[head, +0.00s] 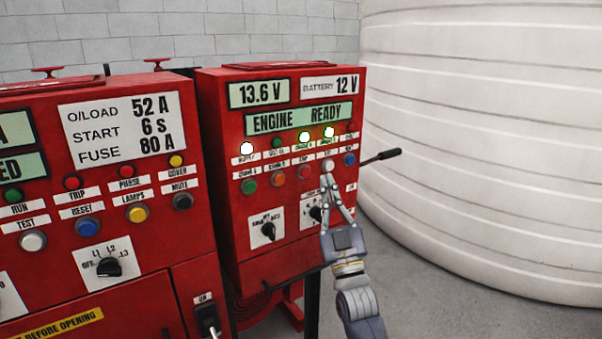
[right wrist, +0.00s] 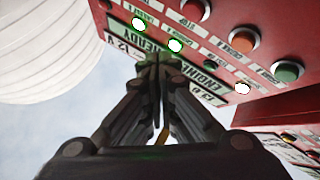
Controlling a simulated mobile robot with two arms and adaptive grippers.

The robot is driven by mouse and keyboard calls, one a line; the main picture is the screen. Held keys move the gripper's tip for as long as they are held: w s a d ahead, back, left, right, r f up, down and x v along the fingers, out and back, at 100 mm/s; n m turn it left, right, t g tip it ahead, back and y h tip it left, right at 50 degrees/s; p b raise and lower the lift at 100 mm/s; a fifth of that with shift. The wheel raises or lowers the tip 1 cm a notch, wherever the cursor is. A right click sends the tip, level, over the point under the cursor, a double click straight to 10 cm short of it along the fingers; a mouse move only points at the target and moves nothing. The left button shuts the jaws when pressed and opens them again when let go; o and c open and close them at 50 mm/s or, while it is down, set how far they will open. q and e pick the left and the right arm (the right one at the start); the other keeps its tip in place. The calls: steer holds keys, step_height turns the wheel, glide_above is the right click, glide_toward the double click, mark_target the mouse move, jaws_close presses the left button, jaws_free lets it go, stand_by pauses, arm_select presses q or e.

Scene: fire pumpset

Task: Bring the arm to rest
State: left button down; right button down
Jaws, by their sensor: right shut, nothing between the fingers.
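My right gripper (head: 326,168) is shut and empty. In the head view it stands in front of the right red control panel (head: 235,120), pointing up at its lower row of buttons. It partly hides a rotary switch (head: 316,211) and the labels near it. In the right wrist view the gripper (right wrist: 152,62) has its fingertips together below the panel's display. I cannot tell from these views whether the fingertips touch the panel. My left gripper is not in view.
The right panel shows "ENGINE READY" (head: 300,119) and several lit white lamps. A dark lever (head: 380,157) sticks out from its right side. A second red panel (head: 150,250) stands at left. A large white ribbed tank (head: 480,130) fills the right. Grey floor (head: 450,290) is clear in front.

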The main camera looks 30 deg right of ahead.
steer(key=s+a+f+g+y, duration=0.2)
steer(key=a+f+g, duration=0.15)
steer(key=f, duration=0.45)
steer(key=s+a+f+n+g+y, duration=0.1)
steer(key=a+f+g, duration=0.25)
steer(key=f, duration=0.45)
steer(key=s+a+f+g+y, duration=0.2)
steer(key=f+g, duration=0.2)
steer(key=f, duration=0.5)
steer(key=s+a+f+g, duration=0.2)
steer(key=s+f+g, duration=0.25)
steer(key=s, duration=0.45)
steer(key=s+a+f+g+y, duration=0.1)
steer(key=s+a+f+g, duration=0.3)
steer(key=s, duration=0.5)
steer(key=s+a+f+g, duration=0.1)
steer(key=s+f+g, duration=0.3)
steer(key=s, duration=0.5)
step_height(320, 180, down, 26)
steer(key=s+f, duration=0.1)
steer(key=s+d+f+g, duration=0.1)
steer(key=s+d+f, duration=0.1)
steer(key=s+f, duration=1.4)
steer(key=shift+s+d+f, duration=0.2)
steer(key=shift+s+d, duration=0.1)
steer(key=shift+s, duration=0.35)
